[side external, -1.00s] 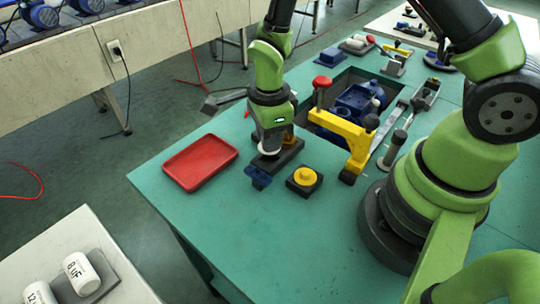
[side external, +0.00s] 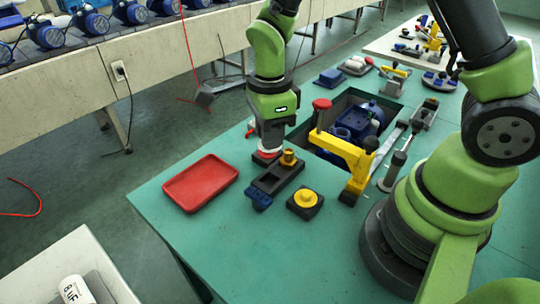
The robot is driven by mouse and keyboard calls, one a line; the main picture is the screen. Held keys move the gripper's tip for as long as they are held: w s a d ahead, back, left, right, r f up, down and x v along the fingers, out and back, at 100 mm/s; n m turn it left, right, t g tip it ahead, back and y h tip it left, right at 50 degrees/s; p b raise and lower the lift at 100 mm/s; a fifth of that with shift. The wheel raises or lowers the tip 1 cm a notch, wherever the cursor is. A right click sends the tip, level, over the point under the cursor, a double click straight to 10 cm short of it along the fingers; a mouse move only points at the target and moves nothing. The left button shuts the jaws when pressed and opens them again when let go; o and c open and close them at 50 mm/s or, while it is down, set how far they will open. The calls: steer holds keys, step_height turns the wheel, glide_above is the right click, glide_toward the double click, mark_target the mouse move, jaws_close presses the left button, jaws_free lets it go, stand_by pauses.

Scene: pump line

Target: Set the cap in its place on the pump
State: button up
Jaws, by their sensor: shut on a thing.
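My gripper (side external: 269,142) points down near the dark fixture block (side external: 278,177). It is shut on a small round piece, pale with a red lower edge (side external: 267,154), likely the cap. Its fingers largely hide the piece, and I cannot tell whether it clears the block behind it. The blue pump (side external: 362,119) lies in a recess in the green bench, to the right of my gripper. The yellow clamp arm (side external: 341,150) hides part of it, and the cap's seat cannot be made out.
A brass knob (side external: 288,157) stands beside my gripper. A red tray (side external: 201,183) lies empty at the left. A yellow knob on a black base (side external: 305,199) stands in front.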

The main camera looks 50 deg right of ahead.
step_height(320, 180, up, 10)
steer(key=m, duration=0.6)
glide_above(342, 132)
step_height(342, 132, down, 10)
steer(key=shift+f, duration=3.15)
steer(key=shift+f, duration=0.2)
steer(key=o, duration=0.9)
steer(key=shift+c, duration=0.2)
